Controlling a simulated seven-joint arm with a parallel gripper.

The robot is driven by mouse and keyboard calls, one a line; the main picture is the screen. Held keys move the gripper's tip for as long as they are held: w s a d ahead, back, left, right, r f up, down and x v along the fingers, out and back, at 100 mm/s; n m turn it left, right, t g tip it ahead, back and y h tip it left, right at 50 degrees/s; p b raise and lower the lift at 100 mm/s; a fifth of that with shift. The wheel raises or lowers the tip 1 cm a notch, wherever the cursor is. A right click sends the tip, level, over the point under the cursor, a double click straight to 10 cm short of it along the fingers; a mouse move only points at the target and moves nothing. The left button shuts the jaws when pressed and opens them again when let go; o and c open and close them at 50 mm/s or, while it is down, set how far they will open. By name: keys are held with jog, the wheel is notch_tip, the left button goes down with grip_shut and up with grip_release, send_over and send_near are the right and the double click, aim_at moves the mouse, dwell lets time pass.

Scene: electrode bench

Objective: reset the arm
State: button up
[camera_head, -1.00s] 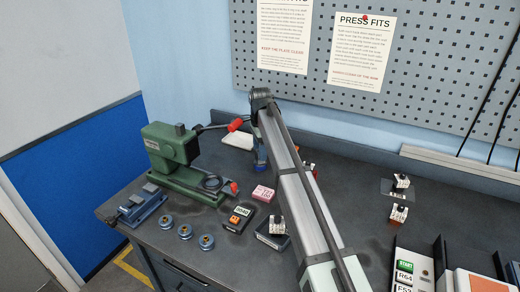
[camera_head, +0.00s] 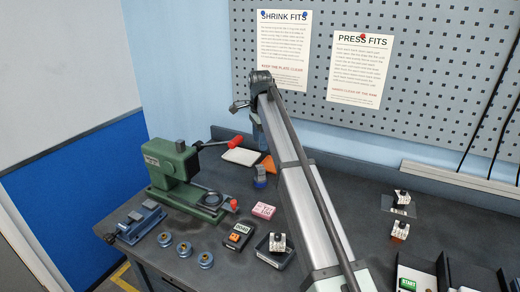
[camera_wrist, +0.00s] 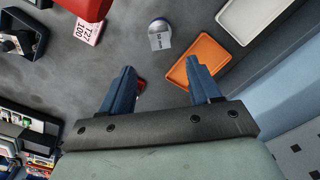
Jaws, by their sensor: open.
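My gripper (camera_wrist: 160,64) shows in the wrist view with two blue fingers spread apart. Nothing is between the fingers, and dark bench top lies beyond them. A small red thing shows right beside the left finger. In the head view my arm reaches up from the bottom right and bends at the top, in front of the pegboard wall. There my gripper is mostly hidden behind the arm.
A green press (camera_head: 172,166) with red-ended levers stands left. In front are a blue vise (camera_head: 142,220), several blue rollers, a timer (camera_head: 238,236) and a black tray (camera_head: 270,256). An orange tray (camera_wrist: 204,58) and a white tray (camera_wrist: 245,18) lie near the wall.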

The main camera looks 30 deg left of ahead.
jog(key=shift+r, duration=0.55)
